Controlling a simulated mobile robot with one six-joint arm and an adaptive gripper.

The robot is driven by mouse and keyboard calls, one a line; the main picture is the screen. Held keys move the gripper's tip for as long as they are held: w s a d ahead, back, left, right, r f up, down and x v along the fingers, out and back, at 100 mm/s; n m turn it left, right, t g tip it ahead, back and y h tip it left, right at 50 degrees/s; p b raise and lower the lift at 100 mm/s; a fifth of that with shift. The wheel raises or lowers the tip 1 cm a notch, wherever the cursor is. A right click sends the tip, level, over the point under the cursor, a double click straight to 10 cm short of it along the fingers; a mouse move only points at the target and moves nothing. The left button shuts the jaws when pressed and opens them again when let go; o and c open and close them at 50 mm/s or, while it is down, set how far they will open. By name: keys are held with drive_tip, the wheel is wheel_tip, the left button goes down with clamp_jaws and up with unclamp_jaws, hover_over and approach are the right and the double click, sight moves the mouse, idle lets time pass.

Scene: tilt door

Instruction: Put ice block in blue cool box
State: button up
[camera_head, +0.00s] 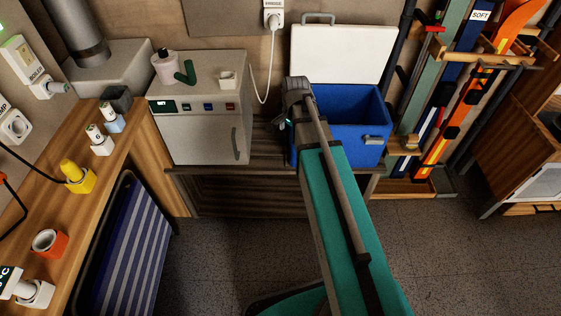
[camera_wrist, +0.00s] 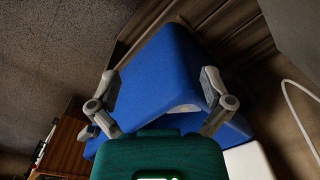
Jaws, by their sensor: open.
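The blue cool box (camera_head: 352,147) stands on the low wooden bench at the back, its white lid (camera_head: 342,55) raised and its top open. In the wrist view the blue box (camera_wrist: 165,70) fills the space beyond my gripper (camera_wrist: 160,82). My gripper is open, its two grey fingers spread wide. In the head view my arm reaches to the left side of the cool box and hides the fingers. A small pale patch (camera_wrist: 182,108) shows against the blue in the wrist view; I cannot tell whether it is the ice block. No ice block is clearly visible elsewhere.
Skis (camera_head: 455,125) stand in a rack at the right. Floor (camera_head: 445,245) at right is clear.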

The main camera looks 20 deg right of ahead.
drive_tip(key=s+a+n, duration=0.6)
drive_tip(key=s+n, duration=0.4)
drive_tip(key=n, duration=0.2)
drive_tip(key=shift+s+a, duration=0.4)
drive_tip(key=shift+r, duration=0.1)
wheel_tip(320, 180, up, 21)
drive_tip(key=p, duration=2.1)
